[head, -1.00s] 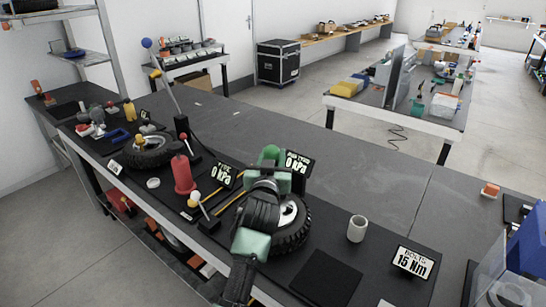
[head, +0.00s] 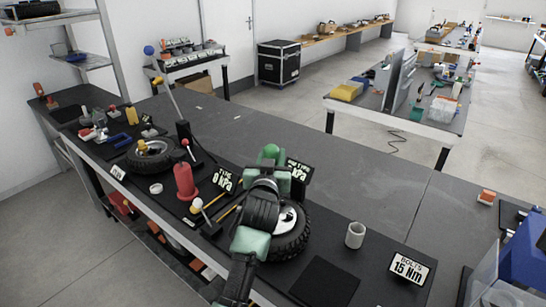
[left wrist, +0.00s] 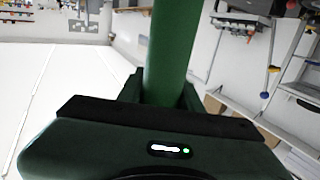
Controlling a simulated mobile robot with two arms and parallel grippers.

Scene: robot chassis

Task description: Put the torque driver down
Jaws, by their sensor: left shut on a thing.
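The green torque driver (left wrist: 168,45) rises from between my left gripper's fingers (left wrist: 160,92) in the left wrist view. My left gripper (head: 275,170) is shut on it, above the bench near a wheel (head: 290,235) with a black tyre. In the head view, a round green end (head: 271,151) shows at the gripper; the arm and hand hide most of the driver. A flat black mat (head: 325,282) lies bare on the bench to the right of the wheel. My right gripper is in neither view.
A red bottle (head: 185,182), pressure signs and another wheel (head: 152,154) stand to the left. The bench surface (head: 370,190) behind the cup is clear.

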